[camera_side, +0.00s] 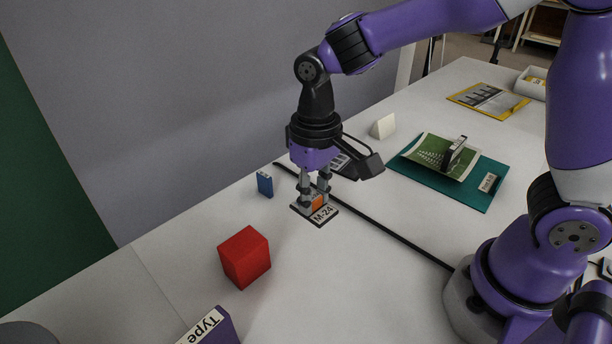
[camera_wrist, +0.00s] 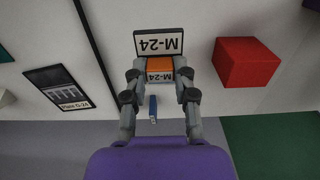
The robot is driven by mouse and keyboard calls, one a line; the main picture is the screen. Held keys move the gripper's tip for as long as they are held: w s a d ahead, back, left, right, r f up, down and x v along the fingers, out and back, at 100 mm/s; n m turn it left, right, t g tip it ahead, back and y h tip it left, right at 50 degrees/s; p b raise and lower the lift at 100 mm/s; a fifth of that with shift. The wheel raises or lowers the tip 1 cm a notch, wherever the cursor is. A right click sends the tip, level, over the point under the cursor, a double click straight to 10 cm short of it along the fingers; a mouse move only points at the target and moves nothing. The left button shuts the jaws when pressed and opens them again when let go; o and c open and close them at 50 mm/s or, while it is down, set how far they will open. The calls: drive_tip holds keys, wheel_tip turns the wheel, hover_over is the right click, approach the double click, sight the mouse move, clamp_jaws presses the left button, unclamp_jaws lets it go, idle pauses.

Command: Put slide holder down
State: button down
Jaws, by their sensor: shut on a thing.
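In the wrist view the slide holder (camera_wrist: 158,77) sits between the two fingertips (camera_wrist: 157,80). A dark-edged plate (camera_side: 323,217) with a large M-24 label lies flat on the table at the fingertips. In the wrist view this plate (camera_wrist: 160,43) shows just beyond the holder. The holder is over or at the plate; I cannot tell whether it touches it. The fingers hide part of the holder.
A red block (camera_side: 244,257) stands left and nearer the camera; a small blue box (camera_side: 265,184) stands behind. A black strip (camera_side: 400,239) crosses the table. A dark picture plate (camera_wrist: 58,88) lies beside the gripper. A teal folder (camera_side: 480,199) lies right. A purple box (camera_side: 215,327) stands in front.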

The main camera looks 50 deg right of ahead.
drive_tip(key=w+d+f, duration=0.1)
drive_tip(key=d, duration=0.1)
drive_tip(key=w+d+f, duration=0.2)
drive_tip(key=shift+w+d+f, duration=0.15)
drive_tip(key=shift+w, duration=0.05)
drive_tip(key=shift+f, duration=2)
drive_tip(key=shift+f, duration=0.15)
drive_tip(key=c, duration=0.7)
unclamp_jaws()
drive_tip(key=shift+o, duration=0.2)
